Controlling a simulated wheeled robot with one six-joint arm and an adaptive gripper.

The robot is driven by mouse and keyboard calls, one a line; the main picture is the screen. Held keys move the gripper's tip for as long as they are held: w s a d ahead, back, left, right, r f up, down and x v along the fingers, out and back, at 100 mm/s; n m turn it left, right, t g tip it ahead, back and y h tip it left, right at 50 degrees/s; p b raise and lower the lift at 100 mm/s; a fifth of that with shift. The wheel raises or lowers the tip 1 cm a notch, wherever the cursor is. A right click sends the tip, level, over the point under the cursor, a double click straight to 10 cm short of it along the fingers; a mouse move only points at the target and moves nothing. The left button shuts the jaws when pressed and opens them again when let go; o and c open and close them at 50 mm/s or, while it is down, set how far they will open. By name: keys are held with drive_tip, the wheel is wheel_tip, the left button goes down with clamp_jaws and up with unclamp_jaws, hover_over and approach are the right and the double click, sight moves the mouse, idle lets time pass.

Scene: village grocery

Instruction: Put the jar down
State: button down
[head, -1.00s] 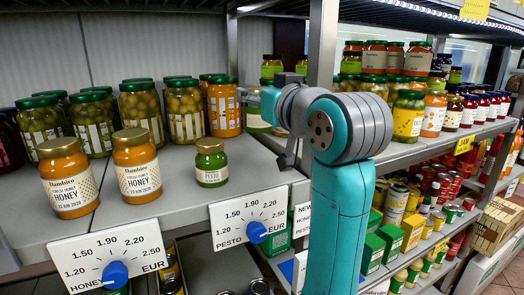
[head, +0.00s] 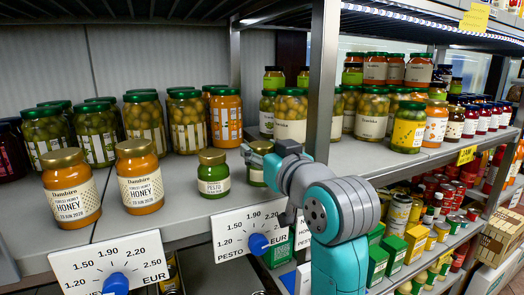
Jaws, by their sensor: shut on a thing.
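The jar (head: 257,178) is small, with a gold lid and a pale label over green contents. It is upright over the grey shelf (head: 185,224), right of a standing pesto jar (head: 213,174). My gripper (head: 256,158) is shut on it near the lid, and its fingers hide part of the jar. I cannot tell whether the jar's base touches the shelf.
Two honey jars (head: 140,178) stand to the left. Taller olive jars (head: 188,122) and an orange jar (head: 225,118) stand behind. A metal upright (head: 321,80) rises close on the right. A pesto price dial (head: 246,233) hangs on the front edge.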

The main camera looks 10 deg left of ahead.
drive_tip(key=shift+c, duration=2)
unclamp_jaws()
drive_tip(key=v, duration=1.2)
